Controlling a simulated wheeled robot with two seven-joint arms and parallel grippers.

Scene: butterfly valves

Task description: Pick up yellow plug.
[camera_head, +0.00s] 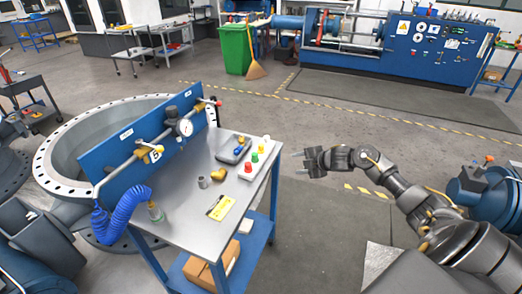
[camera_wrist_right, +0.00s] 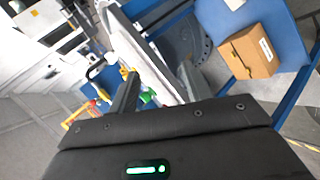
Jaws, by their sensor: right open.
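A white strip (camera_head: 246,174) at the right edge of the metal-topped table carries small coloured plugs. In the right wrist view a yellow piece (camera_wrist_right: 127,73) and a green piece (camera_wrist_right: 148,96) show near the fingers, partly hidden. My right gripper (camera_head: 297,153) is open and empty, to the right of the table and apart from the plugs. My left gripper is not in view.
The table (camera_head: 180,213) also holds a brass-coloured fitting (camera_head: 217,174), a yellow tag (camera_head: 220,207), and a blue panel (camera_head: 160,135) with a gauge and pipe. A blue hose (camera_head: 118,210) hangs at its left. A cardboard box (camera_head: 207,273) sits on the lower shelf.

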